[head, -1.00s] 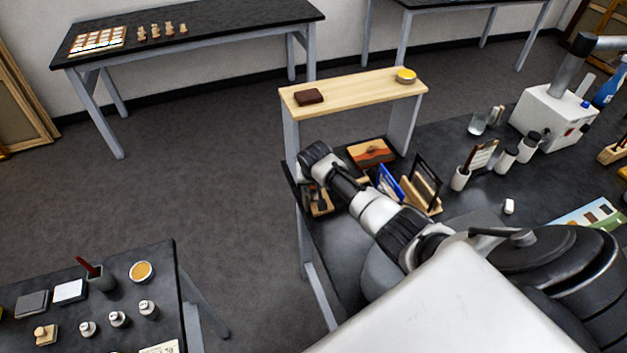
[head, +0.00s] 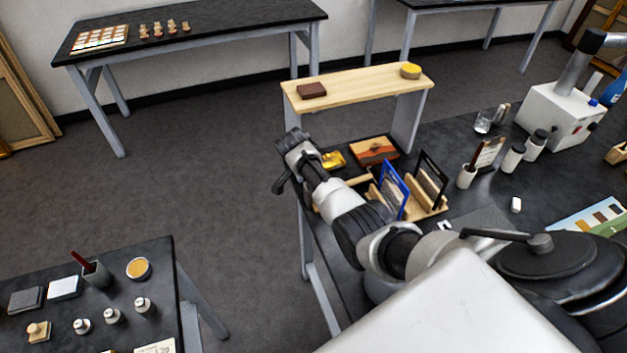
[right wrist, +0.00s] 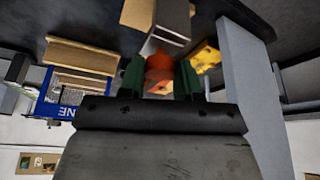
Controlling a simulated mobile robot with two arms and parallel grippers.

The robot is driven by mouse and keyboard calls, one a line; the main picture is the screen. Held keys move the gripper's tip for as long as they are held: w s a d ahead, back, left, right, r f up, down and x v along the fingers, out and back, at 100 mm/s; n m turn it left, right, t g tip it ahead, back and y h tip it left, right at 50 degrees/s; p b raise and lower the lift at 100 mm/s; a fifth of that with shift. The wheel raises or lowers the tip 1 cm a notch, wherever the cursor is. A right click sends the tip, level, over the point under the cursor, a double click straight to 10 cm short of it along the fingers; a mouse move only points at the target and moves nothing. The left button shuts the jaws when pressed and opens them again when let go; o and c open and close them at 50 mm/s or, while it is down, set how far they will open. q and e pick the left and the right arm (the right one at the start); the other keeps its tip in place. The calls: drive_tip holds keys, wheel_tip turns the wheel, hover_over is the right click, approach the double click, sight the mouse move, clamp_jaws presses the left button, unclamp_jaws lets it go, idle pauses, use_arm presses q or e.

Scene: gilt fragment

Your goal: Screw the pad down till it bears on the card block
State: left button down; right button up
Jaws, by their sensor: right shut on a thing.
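In the right wrist view my right gripper (right wrist: 160,80) has its green fingers shut on an orange-red knob (right wrist: 159,66). A grey bar-shaped part (right wrist: 172,20) adjoins the knob, with a tan block (right wrist: 139,14) beside it. I cannot tell the pad or the card block apart here, nor whether they touch. In the head view my right arm reaches to the near left corner of the dark bench. Its wrist is over the bench edge, and the fingertips and the held knob are hidden. My left gripper is not in view.
A yellow object (head: 333,160) lies near the wrist. A wooden rack (head: 432,207) holding a blue frame (head: 393,190) stands to the right. A wooden shelf (head: 355,88) rises behind, carrying a brown block (head: 311,90) and a yellow-topped tin (head: 410,71).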

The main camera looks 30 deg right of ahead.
drive_tip(key=shift+w+f+m+g+b, duration=0.1)
drive_tip(key=shift+w+m+g+b, duration=0.15)
drive_tip(key=shift+m+b, duration=0.65)
drive_tip(key=m+g+b, duration=0.1)
drive_tip(key=m+b, duration=0.2)
drive_tip(key=m+g+b, duration=0.1)
drive_tip(key=m+b, duration=0.3)
drive_tip(key=shift+w+d+g+y, duration=0.1)
drive_tip(key=shift+g+y, duration=0.25)
drive_tip(key=shift+y, duration=0.05)
drive_tip(key=shift+m+g+y+b, duration=0.4)
drive_tip(key=shift+m+b, duration=1.2)
drive_tip(key=shift+b, duration=0.05)
drive_tip(key=o, duration=0.9)
drive_tip(key=shift+o, duration=0.2)
drive_tip(key=shift+r, duration=0.2)
